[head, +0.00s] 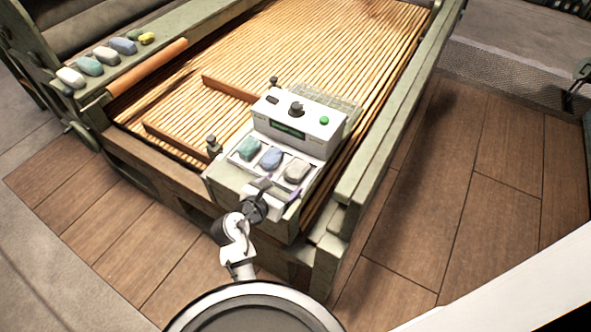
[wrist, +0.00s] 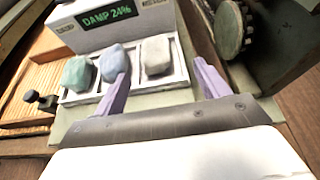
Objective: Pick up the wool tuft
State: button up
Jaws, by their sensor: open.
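Three wool tufts sit in separate compartments of a white tray in front of a white meter box: a green one (head: 249,148), a blue-grey one (head: 271,158) and a cream one (head: 297,171). In the wrist view they are the green tuft (wrist: 77,73), the blue-grey tuft (wrist: 112,63) and the cream tuft (wrist: 157,55). My gripper (head: 279,190) is at the tray's near edge. Its purple fingers (wrist: 162,80) are open and empty. The cream tuft shows between them, a little beyond the tips. The left finger overlaps the blue-grey tuft in view; I cannot tell whether they touch.
The meter box (head: 298,122) stands behind the tray; its display reads DAMP 24% in the wrist view. Several more tufts (head: 90,66) lie along the left rail beside an orange-brown roller (head: 148,67). A slatted bed (head: 290,45) extends behind. A dark knurled knob (wrist: 230,28) is at right.

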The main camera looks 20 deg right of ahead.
aim_at(293, 172)
jog(key=x, duration=0.6)
jog(key=shift+w, duration=0.1)
jog(key=shift+w+a+p+x, duration=0.15)
jog(key=shift+p+x, duration=0.25)
jog(key=shift+x, duration=0.9)
jog(key=shift+w+a+p+x, duration=0.15)
jog(key=shift+p+x, duration=0.25)
jog(key=shift+x, duration=0.95)
jog(key=c, duration=1)
